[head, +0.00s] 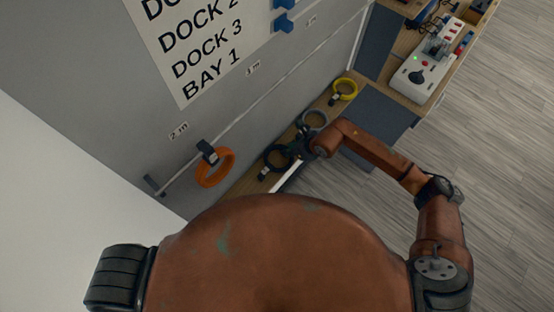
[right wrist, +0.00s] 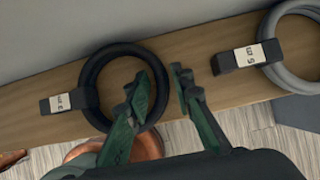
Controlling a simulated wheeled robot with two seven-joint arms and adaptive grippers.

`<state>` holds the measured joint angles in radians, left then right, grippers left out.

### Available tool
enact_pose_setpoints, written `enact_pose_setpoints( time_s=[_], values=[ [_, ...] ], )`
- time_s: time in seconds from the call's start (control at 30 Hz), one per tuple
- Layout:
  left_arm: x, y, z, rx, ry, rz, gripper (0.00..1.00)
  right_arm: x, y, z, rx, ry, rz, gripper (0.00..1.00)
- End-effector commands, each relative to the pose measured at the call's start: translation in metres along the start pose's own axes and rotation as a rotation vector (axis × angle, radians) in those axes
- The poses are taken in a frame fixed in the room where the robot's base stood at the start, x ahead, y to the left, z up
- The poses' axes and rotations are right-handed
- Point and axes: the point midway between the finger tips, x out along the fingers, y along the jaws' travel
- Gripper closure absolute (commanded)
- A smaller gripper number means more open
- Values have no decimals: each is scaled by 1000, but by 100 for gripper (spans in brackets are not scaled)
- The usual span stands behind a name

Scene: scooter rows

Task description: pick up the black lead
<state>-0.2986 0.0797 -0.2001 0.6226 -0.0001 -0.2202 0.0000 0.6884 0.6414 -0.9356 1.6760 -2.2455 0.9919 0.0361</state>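The black lead (right wrist: 92,72) is a coiled ring with a black strap and white tag, lying on a wooden shelf. In the head view the black lead (head: 267,160) is left of my right gripper (head: 299,148). In the right wrist view my right gripper (right wrist: 161,74) is open, its fingers apart. The left finger overlaps the inside of the ring and the right finger is just outside its right side. That side of the ring shows between the fingers; I cannot tell whether they touch it. My left gripper is not in view.
A grey lead (right wrist: 283,52) lies to the right on the shelf (right wrist: 210,42), with a yellow lead (head: 346,88) farther along. An orange lead (head: 230,167) hangs on the grey wall. A bench with a white control box (head: 412,82) stands at upper right. Floor at right is clear.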

Motion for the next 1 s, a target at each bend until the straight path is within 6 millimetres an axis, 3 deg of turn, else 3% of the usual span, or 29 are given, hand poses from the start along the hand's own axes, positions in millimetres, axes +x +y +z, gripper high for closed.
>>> enact_pose_setpoints(
  time_s=[0.3, 1.0],
  values=[
    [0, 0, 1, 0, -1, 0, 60, 0, 0, 0, 0, 0, 0, 100],
    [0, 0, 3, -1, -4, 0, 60, -4, 0, 4, -1, -4, 0, 100]
  ],
)
